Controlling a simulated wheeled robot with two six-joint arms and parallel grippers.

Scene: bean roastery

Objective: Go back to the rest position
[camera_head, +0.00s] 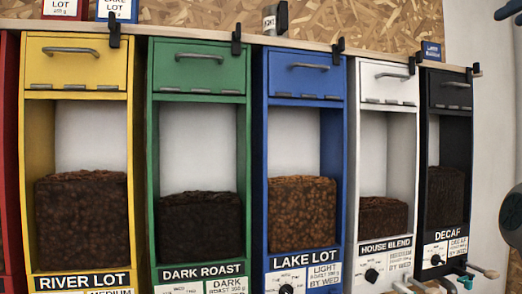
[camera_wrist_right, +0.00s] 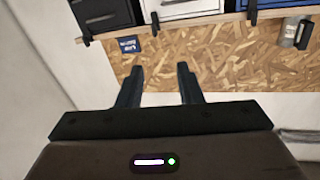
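My right gripper (camera_wrist_right: 160,72) is in the right wrist view with its two dark fingers spread apart. Nothing is between them, and it is open and empty. In that view it is in front of the wood-chip board, clear of the bins. In the head view only dark parts of my right arm show at the right edge. My left gripper is not in view.
A row of bean bins fills the head view: yellow (camera_head: 82,258), green (camera_head: 199,132), blue (camera_head: 305,117), white (camera_head: 388,140) and black (camera_head: 448,125). Small boxes (camera_head: 117,10) and a grey cylinder (camera_head: 270,20) stand above them. Pale wall lies right.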

